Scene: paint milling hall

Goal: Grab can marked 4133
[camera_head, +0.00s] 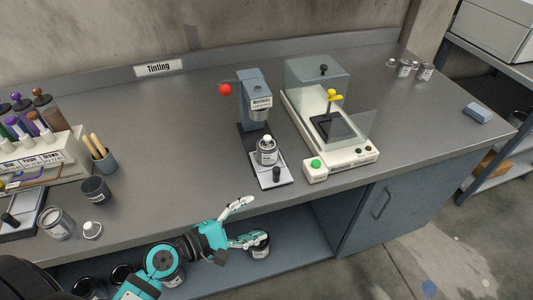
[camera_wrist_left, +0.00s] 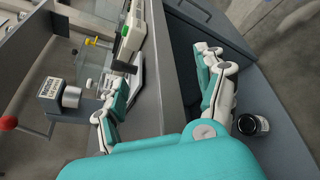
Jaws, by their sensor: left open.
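My left gripper (camera_head: 256,220) is open and empty at the front edge of the bench, above the open lower shelf. Its spread fingers also show in the left wrist view (camera_wrist_left: 165,68). A dark-lidded can (camera_head: 261,250) stands on the lower shelf by the lower finger, which partly covers it. In the left wrist view this can (camera_wrist_left: 250,125) is outside the jaws, beside the right finger. No number 4133 is readable on any can. My right gripper is not in view.
An open can (camera_head: 58,223) and a dark cup (camera_head: 96,190) stand at left. More cans are below, partly behind my arm.

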